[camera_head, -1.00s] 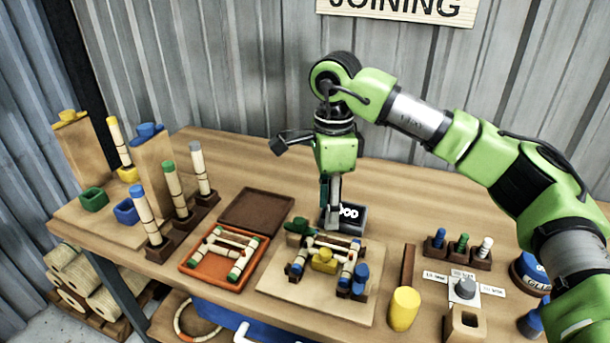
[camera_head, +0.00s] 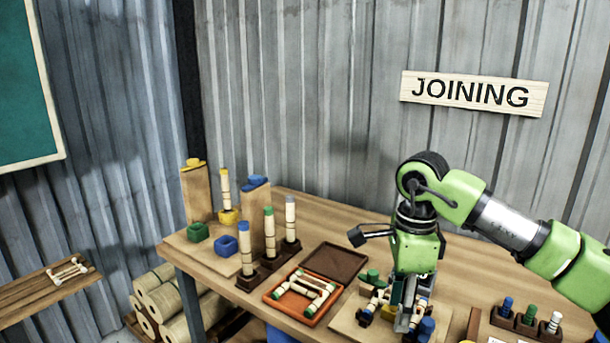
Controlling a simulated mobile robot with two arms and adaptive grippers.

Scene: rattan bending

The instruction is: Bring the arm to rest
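My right arm comes in from the right, and its green gripper (camera_head: 408,318) points down over the jig board (camera_head: 346,315) on the workbench (camera_head: 335,214). The gripper's body covers part of the jig and the pieces on it. Its fingertips are small and overlap the jig, so I cannot tell whether they are open or shut. My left gripper is not in the head view.
An orange tray (camera_head: 277,303) holding a rattan frame sits left of the jig. A dark brown lid or tray (camera_head: 334,262) lies behind it. Upright rattan poles (camera_head: 270,232) stand further left. A rack of small pegs (camera_head: 527,322) is at the right.

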